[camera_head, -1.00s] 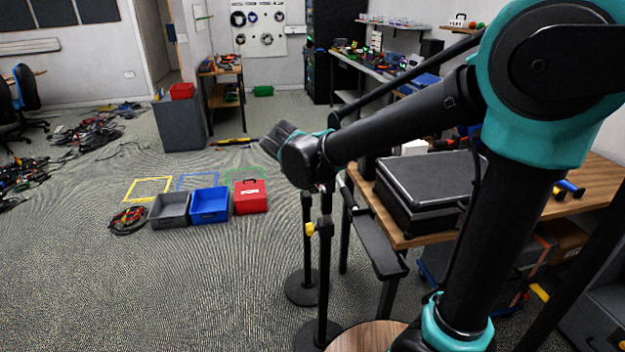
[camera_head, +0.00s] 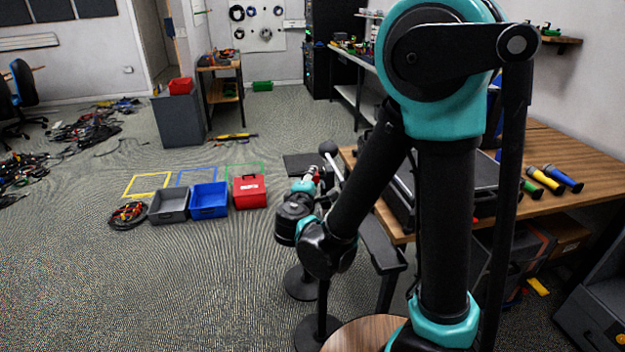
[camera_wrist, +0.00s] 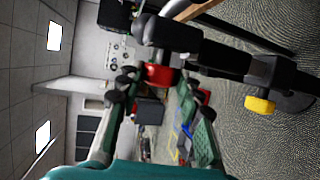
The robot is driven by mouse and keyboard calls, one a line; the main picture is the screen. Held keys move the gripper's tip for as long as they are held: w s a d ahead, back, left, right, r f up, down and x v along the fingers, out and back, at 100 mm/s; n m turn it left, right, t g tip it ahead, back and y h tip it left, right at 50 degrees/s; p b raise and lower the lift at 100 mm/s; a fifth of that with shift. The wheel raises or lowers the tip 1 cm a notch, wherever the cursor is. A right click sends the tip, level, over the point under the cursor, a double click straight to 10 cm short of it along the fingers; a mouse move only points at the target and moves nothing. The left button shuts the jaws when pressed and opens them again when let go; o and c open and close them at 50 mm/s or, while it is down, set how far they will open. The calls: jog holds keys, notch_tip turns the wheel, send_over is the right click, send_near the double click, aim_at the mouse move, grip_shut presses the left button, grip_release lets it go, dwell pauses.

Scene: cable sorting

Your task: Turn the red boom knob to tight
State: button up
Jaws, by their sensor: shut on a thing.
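The red boom knob (camera_wrist: 160,74) shows in the wrist view beside the black boom clamp (camera_wrist: 158,32). My gripper (camera_wrist: 155,80) has its fingers on either side of the knob and is shut on it. In the head view, my gripper (camera_head: 310,181) is at the boom stand, with a small red patch at its fingertips. The boom (camera_head: 331,168) runs past it with a dark rounded end. Part of the knob is hidden by the fingers, and its turn position cannot be read.
A yellow knob (camera_wrist: 260,105) sits lower on the stand. A wooden table (camera_head: 535,150) with a black case (camera_head: 470,178) and several coloured-ring microphones (camera_head: 545,180) is at right.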

jog(key=shift+f+t, duration=0.1)
jog(key=shift+t, duration=0.3)
dwell(0.3)
jog(key=o, duration=1.1)
jog(key=shift+o, duration=0.2)
jog(key=s+a+r, duration=0.1)
jog(key=s, duration=1)
jog(key=shift+s+a+r, duration=0.15)
jog(key=shift+s, duration=0.25)
